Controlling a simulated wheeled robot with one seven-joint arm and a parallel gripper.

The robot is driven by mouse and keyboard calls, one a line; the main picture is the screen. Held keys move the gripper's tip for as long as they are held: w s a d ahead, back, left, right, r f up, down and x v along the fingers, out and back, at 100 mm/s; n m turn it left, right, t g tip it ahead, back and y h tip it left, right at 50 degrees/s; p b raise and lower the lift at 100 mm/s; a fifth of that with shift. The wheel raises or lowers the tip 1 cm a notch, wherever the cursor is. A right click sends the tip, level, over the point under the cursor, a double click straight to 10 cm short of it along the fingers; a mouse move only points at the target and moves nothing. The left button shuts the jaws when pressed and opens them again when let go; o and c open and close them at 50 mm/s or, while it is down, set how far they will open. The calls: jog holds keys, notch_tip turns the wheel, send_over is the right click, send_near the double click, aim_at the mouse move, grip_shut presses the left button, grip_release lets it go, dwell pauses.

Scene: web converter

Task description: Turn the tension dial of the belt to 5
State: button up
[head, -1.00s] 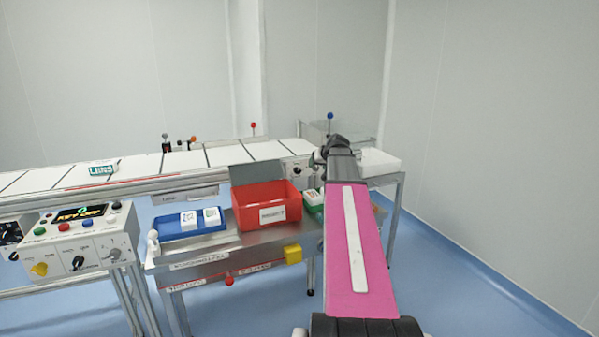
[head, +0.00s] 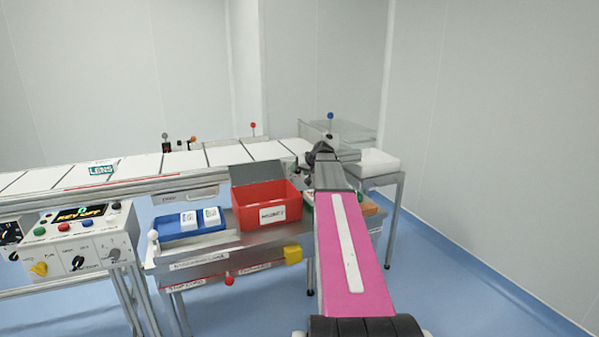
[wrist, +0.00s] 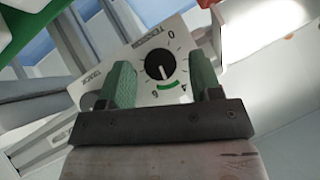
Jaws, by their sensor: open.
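The tension dial (wrist: 160,66) is a round black knob on a white plate (wrist: 139,54) lettered TENSION, in the wrist view. The figures 0, 4 and 6 show around it, with a green arc (wrist: 169,87) between 4 and 6. A pale pointer mark shows on the knob, seeming to point toward the lower side near the arc; its exact reading is unclear. My gripper (wrist: 160,68) is open, its green fingers on either side of the knob in the picture. Contact cannot be told. In the head view my gripper (head: 322,150) is at the conveyor's right end and hides the dial.
The conveyor belt (head: 185,161) runs left from there. A red bin (head: 265,205) and a blue tray (head: 188,229) stand on the metal shelf below it. A control panel (head: 80,240) is at left. A white block (head: 375,162) lies right of my gripper. Floor is free at right.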

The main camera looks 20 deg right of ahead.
jog(key=shift+w+a+f, duration=0.1)
jog(key=shift+w+f, duration=0.15)
jog(key=shift+c, duration=0.3)
jog(key=c, duration=0.9)
jog(key=shift+m+y, duration=0.4)
jog(key=shift+y, duration=0.2)
jog(key=o, duration=1)
jog(key=shift+c, duration=0.2)
jog(key=v, duration=1)
jog(key=shift+s+d, duration=0.2)
jog(key=shift+s, duration=0.15)
jog(key=shift+r, duration=0.15)
